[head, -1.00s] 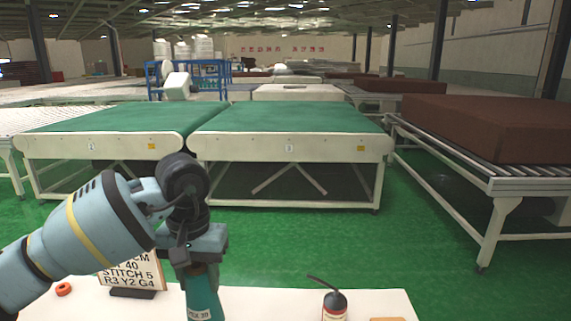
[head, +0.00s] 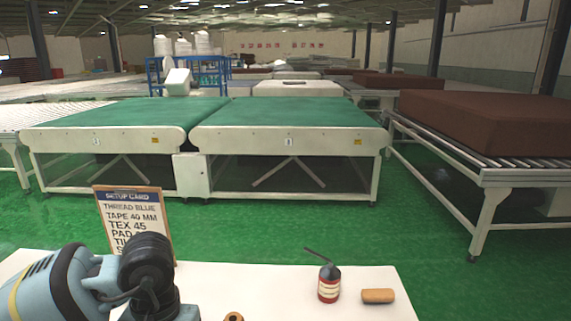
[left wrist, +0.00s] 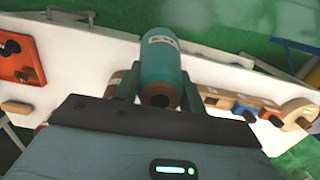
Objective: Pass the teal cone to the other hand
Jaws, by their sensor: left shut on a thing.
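The teal cone (left wrist: 160,65) is in the left wrist view, upper middle, with a white label near its far end and a dark hole in its near end. My left gripper (left wrist: 159,92) is shut on it, a finger on either side. Whether the cone touches the table cannot be told. My right gripper is in neither view.
On the white table (head: 300,290) stand a setup card (head: 135,222), a dark oil can with a red label (head: 329,283) and a tan cylinder (head: 377,296). The left wrist view shows an orange tray (left wrist: 22,62) and a wooden rack (left wrist: 225,101). Green conveyors stand beyond.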

